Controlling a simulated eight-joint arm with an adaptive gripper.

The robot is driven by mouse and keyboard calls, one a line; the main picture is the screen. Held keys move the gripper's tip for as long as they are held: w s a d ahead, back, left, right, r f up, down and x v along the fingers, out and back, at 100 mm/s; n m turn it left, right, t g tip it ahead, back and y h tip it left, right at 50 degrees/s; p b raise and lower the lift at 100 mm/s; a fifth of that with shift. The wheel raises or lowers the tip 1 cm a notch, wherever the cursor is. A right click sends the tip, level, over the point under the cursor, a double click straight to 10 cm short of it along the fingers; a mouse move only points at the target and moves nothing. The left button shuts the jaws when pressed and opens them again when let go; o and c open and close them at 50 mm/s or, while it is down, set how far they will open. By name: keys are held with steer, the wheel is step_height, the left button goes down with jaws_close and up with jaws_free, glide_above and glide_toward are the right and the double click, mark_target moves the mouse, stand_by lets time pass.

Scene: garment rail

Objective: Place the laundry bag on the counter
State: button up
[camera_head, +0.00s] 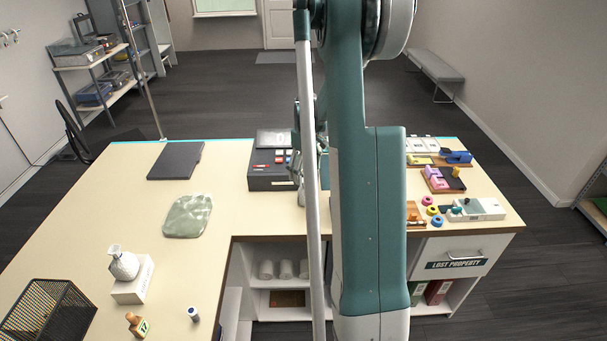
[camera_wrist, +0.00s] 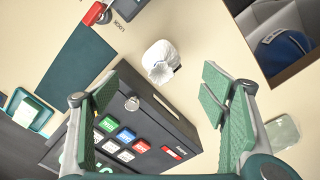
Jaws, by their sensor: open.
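A small white, rumpled bag-like thing, which looks like the laundry bag (camera_wrist: 161,59), rests on the pale counter (camera_wrist: 205,55) in the wrist view. It sits beside a dark box with coloured buttons (camera_wrist: 146,143). In the head view my arm hides that spot; the counter (camera_head: 95,210) shows around it. My gripper (camera_wrist: 165,100) is open in the wrist view, its green pads wide apart. Nothing is held between them. The white bag shows beyond the fingertips, apart from both pads. In the head view the gripper is mostly hidden behind my arm.
The dark box (camera_head: 268,183) stands mid-counter. A patterned grey-green flat thing (camera_head: 187,216), a dark mat (camera_head: 175,160), a white vase (camera_head: 122,262) and a wire basket (camera_head: 50,312) are to the left. Coloured small items crowd the right. The left counter has free room.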

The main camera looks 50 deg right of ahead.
steer(key=shift+a+r, duration=0.1)
steer(key=s+a+r+t, duration=0.1)
steer(key=a+r, duration=0.5)
steer(key=a, duration=0.3)
steer(key=s+a+r+t+h, duration=0.1)
steer(key=a+r, duration=0.5)
steer(key=a, duration=0.3)
steer(key=s+a+r+t, duration=0.1)
steer(key=a+r, duration=0.5)
steer(key=a, duration=0.3)
steer(key=s+a+r+t, duration=0.1)
steer(key=s+a+t, duration=0.1)
steer(key=s+a, duration=0.7)
steer(key=s+a+r+t+y, duration=0.1)
steer(key=s+a+t, duration=0.1)
steer(key=s+a, duration=0.7)
steer(key=a, duration=0.6)
steer(key=shift+s+a+r, duration=0.15)
steer(key=shift+s+r, duration=0.05)
